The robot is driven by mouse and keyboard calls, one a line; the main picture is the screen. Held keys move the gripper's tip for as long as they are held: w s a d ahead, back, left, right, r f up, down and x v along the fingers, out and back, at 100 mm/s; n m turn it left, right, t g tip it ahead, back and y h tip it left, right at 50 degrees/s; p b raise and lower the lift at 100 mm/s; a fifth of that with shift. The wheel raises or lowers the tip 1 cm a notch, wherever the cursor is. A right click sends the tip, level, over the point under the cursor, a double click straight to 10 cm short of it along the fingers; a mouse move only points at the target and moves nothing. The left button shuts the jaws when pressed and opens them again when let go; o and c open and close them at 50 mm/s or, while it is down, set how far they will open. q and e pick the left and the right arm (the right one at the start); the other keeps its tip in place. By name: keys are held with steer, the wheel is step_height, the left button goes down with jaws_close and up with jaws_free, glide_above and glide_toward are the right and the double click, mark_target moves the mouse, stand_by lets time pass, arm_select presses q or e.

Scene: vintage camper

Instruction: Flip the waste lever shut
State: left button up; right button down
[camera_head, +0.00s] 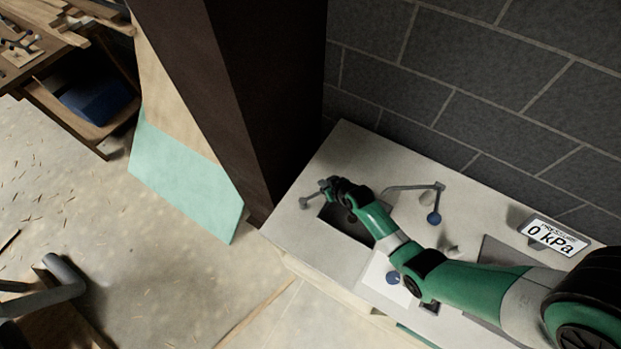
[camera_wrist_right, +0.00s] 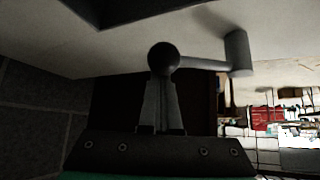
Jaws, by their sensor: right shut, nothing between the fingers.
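A small grey lever (camera_head: 312,196) stands at the left end of the pale counter, by the dark basin opening. In the right wrist view it shows as a dark ball (camera_wrist_right: 163,57), a thin rod and a grey cylinder (camera_wrist_right: 238,53). My right gripper (camera_head: 331,187) is at the lever, its jaws shut and empty. In the wrist view the shut fingers (camera_wrist_right: 162,98) point at the ball and overlap it; whether they touch it I cannot tell. My left gripper is not in view.
The counter (camera_head: 345,148) also carries a bent grey pipe (camera_head: 405,187) with a blue knob (camera_head: 433,217) and a pressure display (camera_head: 553,237) reading 0 kPa. A dark brick wall (camera_head: 480,65) stands behind. A dark brown post (camera_head: 250,90) rises just left of the counter.

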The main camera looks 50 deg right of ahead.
steer(key=shift+s+a+p, duration=0.3)
steer(key=shift+s+p, duration=0.1)
steer(key=shift+s, duration=0.5)
steer(key=shift+s+a+f+p, duration=0.1)
steer(key=shift+s+a+p, duration=0.75)
steer(key=shift+s+a, duration=0.9)
steer(key=shift+s, duration=0.1)
